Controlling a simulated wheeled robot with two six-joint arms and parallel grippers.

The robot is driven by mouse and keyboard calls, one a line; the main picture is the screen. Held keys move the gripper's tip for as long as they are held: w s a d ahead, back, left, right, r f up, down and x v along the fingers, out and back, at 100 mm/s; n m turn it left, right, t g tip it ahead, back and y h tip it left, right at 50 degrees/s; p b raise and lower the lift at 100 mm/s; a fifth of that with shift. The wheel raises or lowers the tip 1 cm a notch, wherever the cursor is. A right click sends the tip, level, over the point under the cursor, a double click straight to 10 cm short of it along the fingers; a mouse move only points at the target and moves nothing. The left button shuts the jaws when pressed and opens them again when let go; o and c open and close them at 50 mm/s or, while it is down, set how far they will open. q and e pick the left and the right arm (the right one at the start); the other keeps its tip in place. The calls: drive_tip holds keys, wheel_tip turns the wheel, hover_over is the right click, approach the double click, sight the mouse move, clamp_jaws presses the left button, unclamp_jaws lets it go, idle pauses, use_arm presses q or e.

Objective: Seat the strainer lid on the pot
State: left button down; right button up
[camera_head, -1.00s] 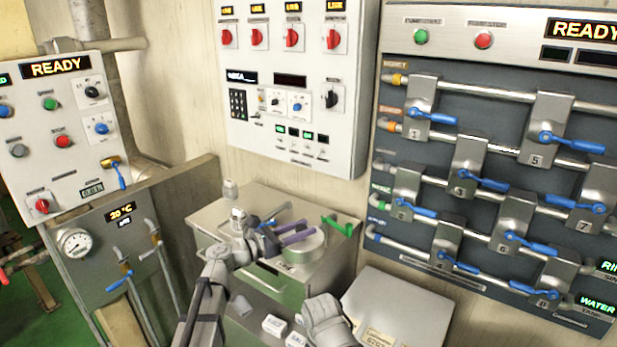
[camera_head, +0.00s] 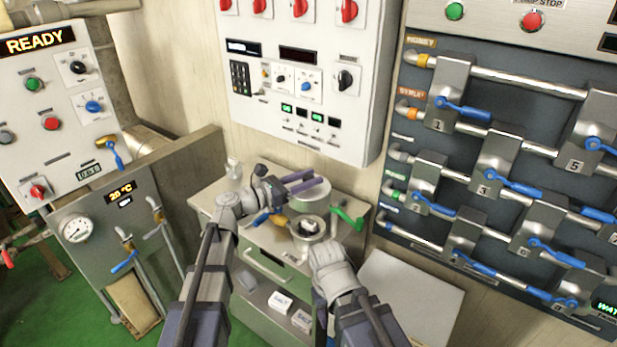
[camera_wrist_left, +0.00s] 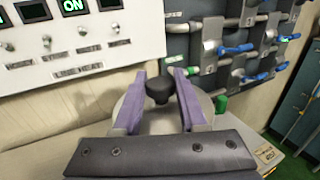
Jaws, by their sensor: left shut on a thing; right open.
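My left gripper (camera_head: 303,183) is shut on the dark knob (camera_wrist_left: 159,87) of the strainer lid. The lid (camera_head: 315,197) is a silver round piece under the purple fingers; part of its pale disc shows around them in the left wrist view (camera_wrist_left: 131,103). The pot (camera_head: 307,237) stands uncovered on the cabinet top, with whitish contents and a yellow handle. In the head view the lid is just above and beyond the pot, apart from its rim. My right gripper (camera_head: 325,254) is open close by the pot's near side; its fingers are mostly hidden.
The metal cabinet (camera_head: 213,206) carries the pot. A green handle (camera_head: 349,218) stands right of the pot, and a blue one lies left. White boxes (camera_head: 281,302) sit on a lower shelf. Valve panel (camera_head: 480,150) and control box (camera_head: 300,80) stand behind. A pale flat surface (camera_head: 405,300) is at right.

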use_arm(q)
drive_tip(key=shift+f+b, duration=4.25)
drive_tip(key=shift+f, duration=0.15)
drive_tip(key=shift+f+b, duration=1.55)
drive_tip(key=shift+f, duration=0.05)
idle(0.3)
unclamp_jaws()
drive_tip(key=shift+s, duration=0.1)
idle(0.5)
drive_tip(key=shift+r, duration=0.15)
